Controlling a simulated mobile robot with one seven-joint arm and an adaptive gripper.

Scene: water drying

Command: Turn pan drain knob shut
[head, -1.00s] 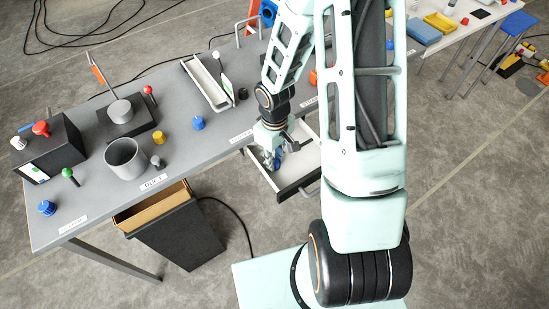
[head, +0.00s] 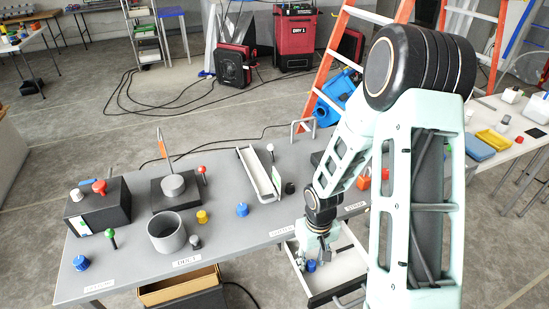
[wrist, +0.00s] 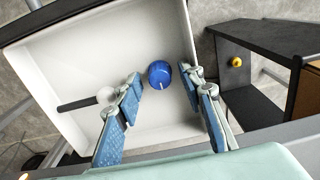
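The pan (wrist: 60,52) is a white tray with a dark rim; in the head view it juts out below the table's front edge (head: 338,286). A round blue knob (wrist: 160,75) with a white pointer line sits on its floor in the wrist view. My gripper (wrist: 161,84) is open, its blue-padded fingers on either side of the knob, with gaps visible. Whether the fingertips are level with the knob, I cannot tell. In the head view my gripper (head: 310,260) is low inside the pan and partly hides it.
A black handle (wrist: 78,103) with a white round hub lies in the pan, left of the fingers. The grey table (head: 222,235) holds a grey cup (head: 167,232), another blue knob (head: 242,210) and several coloured knobs. A dark bin (head: 185,298) stands below.

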